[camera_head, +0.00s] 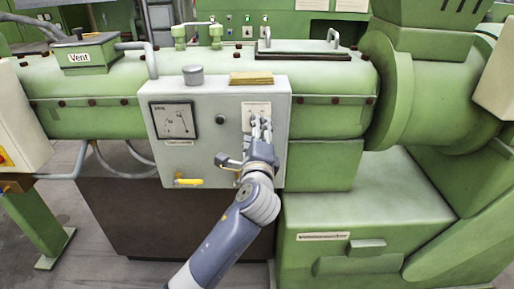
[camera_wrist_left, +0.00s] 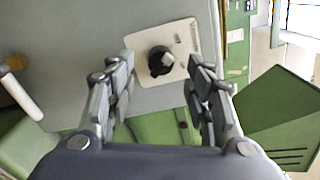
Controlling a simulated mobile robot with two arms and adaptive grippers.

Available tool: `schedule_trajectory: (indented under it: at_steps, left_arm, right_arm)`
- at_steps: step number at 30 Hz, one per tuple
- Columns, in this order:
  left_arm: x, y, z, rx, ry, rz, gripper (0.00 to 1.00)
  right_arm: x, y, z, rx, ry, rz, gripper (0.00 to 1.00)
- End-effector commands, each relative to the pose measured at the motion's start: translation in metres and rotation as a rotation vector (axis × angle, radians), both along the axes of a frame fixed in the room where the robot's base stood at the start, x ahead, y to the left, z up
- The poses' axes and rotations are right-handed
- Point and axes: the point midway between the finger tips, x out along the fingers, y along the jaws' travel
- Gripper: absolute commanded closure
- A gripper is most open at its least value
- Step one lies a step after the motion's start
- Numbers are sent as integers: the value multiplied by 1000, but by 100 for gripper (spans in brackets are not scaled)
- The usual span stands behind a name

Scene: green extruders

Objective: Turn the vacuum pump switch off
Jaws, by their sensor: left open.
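The switch is a black rotary knob (camera_wrist_left: 161,60) on a white plate (camera_wrist_left: 182,37) in the left wrist view. In the head view the same plate (camera_head: 256,106) is on the right part of the grey control box (camera_head: 215,105), and the knob is mostly hidden behind my fingers. My left gripper (camera_head: 261,126) is in front of the plate. In the left wrist view its fingers (camera_wrist_left: 162,72) are open, one on each side of the knob with gaps between. No contact with the knob shows. My right gripper is in neither view.
The box also carries a dial gauge (camera_head: 174,121), a dark round button (camera_head: 220,119) and a yellow-handled lever (camera_head: 188,181). A brass block (camera_head: 251,79) lies on top. Green extruder housings (camera_head: 330,90) surround the box. A dark panel (camera_head: 140,215) is below.

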Motion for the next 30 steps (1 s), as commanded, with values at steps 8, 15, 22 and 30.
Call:
schedule_trajectory:
  at_steps: [8, 15, 22, 30]
  left_arm:
    - [-53, 0, -1, -4, 2, -2, 52]
    - [-76, 0, 0, -1, 1, 0, 52]
    - [-79, 0, 0, -2, 1, 0, 52]
    - [-72, 1, -30, -21, 52, -4, 52]
  right_arm:
    - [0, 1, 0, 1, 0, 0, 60]
    - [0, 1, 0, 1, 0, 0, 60]
    - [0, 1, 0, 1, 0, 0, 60]
    - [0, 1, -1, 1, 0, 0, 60]
